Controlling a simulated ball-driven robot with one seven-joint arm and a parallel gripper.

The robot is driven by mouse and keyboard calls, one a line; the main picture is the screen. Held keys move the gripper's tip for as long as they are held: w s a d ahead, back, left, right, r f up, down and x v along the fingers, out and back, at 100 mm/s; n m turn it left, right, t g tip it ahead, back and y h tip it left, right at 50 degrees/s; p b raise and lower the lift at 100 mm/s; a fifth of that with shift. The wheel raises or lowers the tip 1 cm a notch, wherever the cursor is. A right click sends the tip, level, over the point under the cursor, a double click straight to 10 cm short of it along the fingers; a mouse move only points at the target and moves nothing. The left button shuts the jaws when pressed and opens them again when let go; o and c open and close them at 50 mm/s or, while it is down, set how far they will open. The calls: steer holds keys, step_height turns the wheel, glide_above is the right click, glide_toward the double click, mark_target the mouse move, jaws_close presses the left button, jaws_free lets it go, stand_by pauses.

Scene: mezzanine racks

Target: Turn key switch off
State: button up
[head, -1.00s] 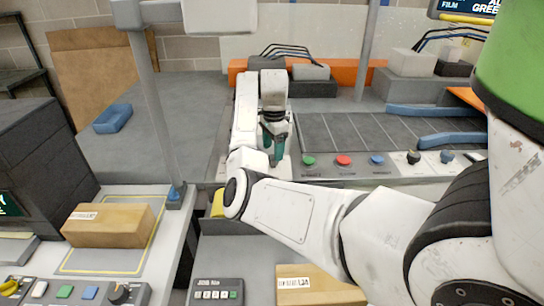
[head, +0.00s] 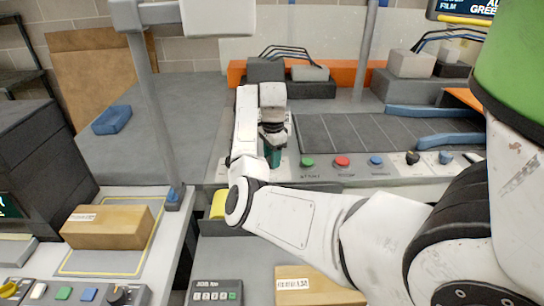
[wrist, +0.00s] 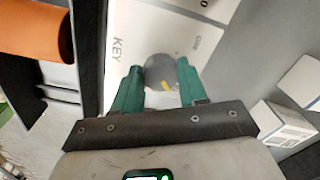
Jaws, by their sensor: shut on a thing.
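The key switch (wrist: 158,68) is a small grey round knob with a yellow mark, on a white panel (wrist: 205,44) lettered "KEY" in the wrist view. My gripper (wrist: 160,76) has its two green fingers on either side of the knob, shut on it. In the head view my gripper (head: 272,158) points down at the left end of the white control panel (head: 330,172). There the key switch is hidden behind my gripper and arm.
A cardboard box (head: 310,290) and a keypad (head: 215,293) lie in front. An orange part (wrist: 38,32) is near in the wrist view.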

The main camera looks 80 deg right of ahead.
steer(key=c, duration=0.3)
steer(key=shift+c, duration=0.2)
steer(key=shift+r+p, duration=0.15)
steer(key=shift+p, duration=0.3)
steer(key=n+p, duration=0.3)
steer(key=shift+r, duration=0.2)
steer(key=n+p, duration=0.5)
steer(key=shift+s+f, duration=0.1)
steer(key=n+p, duration=0.2)
steer(key=n, duration=0.3)
steer(key=shift+p, duration=0.35)
steer(key=n+p, duration=0.1)
steer(key=n, duration=0.3)
steer(key=shift+d+f+n+p, duration=0.1)
steer(key=shift+f+n+p, duration=0.05)
steer(key=shift+n+p, duration=0.2)
steer(key=shift+n, duration=0.25)
